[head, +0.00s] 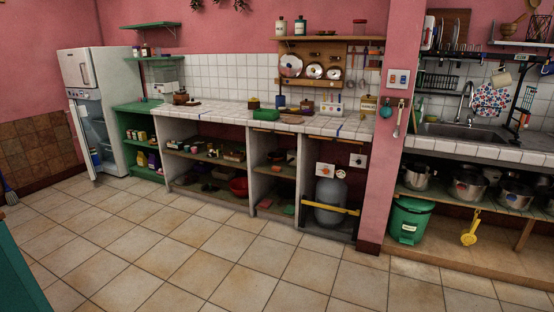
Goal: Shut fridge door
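A white fridge (112,80) stands at the far left against the pink wall, beside the green shelf. Its lower door (82,138) is open and swung out to the left, seen nearly edge-on. Shelves and several items, some blue, show inside the lower compartment (96,130). The upper door (78,68) looks shut. My gripper is not in this view, so its state does not show.
The tiled floor (190,245) in front of the fridge and counter is clear. A tiled counter (250,118) runs right from the green shelf (140,130). A teal surface (22,285) stands at the lower left. A blue brush (8,190) leans at the left edge.

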